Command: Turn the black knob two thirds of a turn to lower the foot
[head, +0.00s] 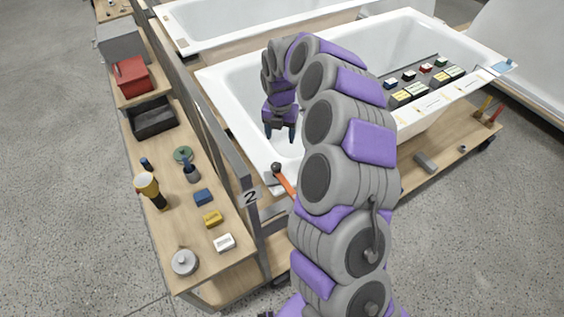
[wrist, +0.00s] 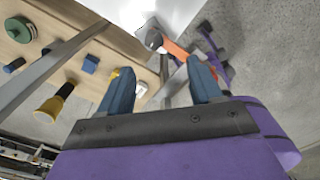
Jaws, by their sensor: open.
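The black knob (head: 276,168) is a dark round ball at the near corner of the white bathtub shell (head: 240,90), beside an orange bar (head: 287,183). In the wrist view the knob (wrist: 154,40) shows beyond my fingertips, roughly between their lines, with the orange bar (wrist: 178,50) to its right. My gripper (head: 280,136) is open and empty, pointing down over the tub's near end, apart from the knob. In the wrist view my gripper (wrist: 162,66) shows both blue-grey fingers spread. I cannot make out the foot.
A grey rail (head: 215,120) with a "2" plate (head: 250,197) runs between bench and tub. A board of small containers (head: 428,85) crosses the tub.

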